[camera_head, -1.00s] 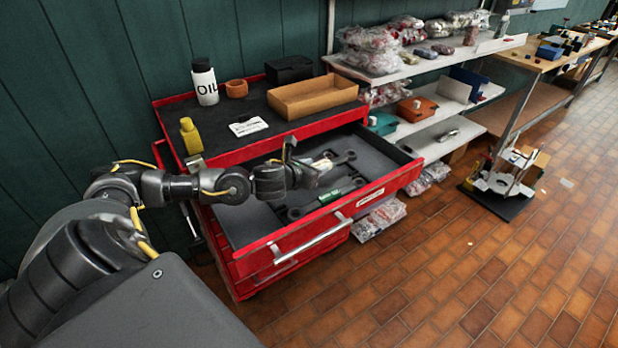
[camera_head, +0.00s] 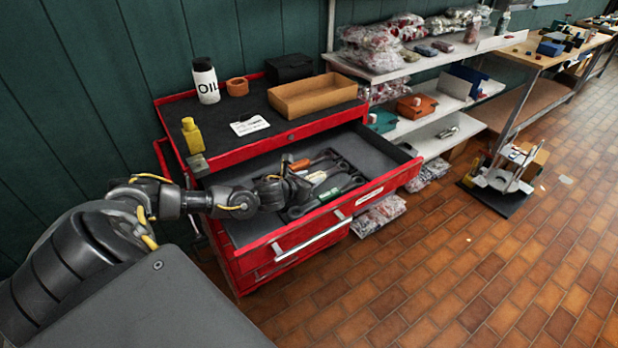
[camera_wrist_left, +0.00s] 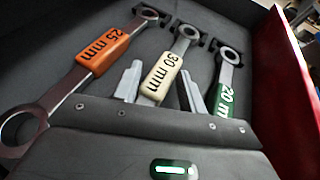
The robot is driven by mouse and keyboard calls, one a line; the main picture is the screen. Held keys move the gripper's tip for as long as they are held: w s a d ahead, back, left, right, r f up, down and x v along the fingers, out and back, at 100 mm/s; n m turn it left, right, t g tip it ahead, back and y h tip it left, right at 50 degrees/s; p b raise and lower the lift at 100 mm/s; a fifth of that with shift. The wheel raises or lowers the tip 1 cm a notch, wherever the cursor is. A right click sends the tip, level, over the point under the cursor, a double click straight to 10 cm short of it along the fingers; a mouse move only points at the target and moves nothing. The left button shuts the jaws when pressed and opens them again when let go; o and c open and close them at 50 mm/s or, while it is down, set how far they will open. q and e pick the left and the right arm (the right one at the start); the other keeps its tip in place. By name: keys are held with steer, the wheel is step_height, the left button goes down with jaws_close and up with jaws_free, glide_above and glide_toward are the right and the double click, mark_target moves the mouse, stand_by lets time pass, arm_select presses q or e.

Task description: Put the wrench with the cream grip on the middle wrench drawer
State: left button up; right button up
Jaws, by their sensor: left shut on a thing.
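The wrench with the cream grip (camera_wrist_left: 162,78), marked 30 mm, lies between the jaws of my left gripper (camera_wrist_left: 160,70) in the left wrist view. The gripper is shut on its grip, one finger on each side. The cream grip also shows in the head view (camera_head: 316,177), low in the open red drawer (camera_head: 240,228). A wrench with an orange grip (camera_wrist_left: 103,52), marked 25 mm, is left of it, and one with a green grip (camera_wrist_left: 228,101), marked 20 mm, is right. The cream wrench's ring end (camera_wrist_left: 187,32) is near a dark holder between theirs. Contact with the drawer floor is unclear.
The red cabinet top holds an oil bottle (camera_head: 206,82), a yellow bottle (camera_head: 193,135), an open cardboard box (camera_head: 312,96) and a dark box (camera_head: 289,68). The drawer's red front wall (camera_wrist_left: 286,70) rises close to the right of the wrenches. Shelves stand to the right.

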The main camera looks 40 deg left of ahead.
arm_select(q)
steer(key=shift+f, duration=0.15)
steer(key=o, duration=1.1)
steer(key=shift+r, duration=0.2)
steer(key=b+v, duration=0.2)
steer(key=v, duration=0.9)
steer(key=shift+s+r+b, duration=0.25)
steer(key=shift+s+b, duration=0.05)
steer(key=shift+s, duration=0.15)
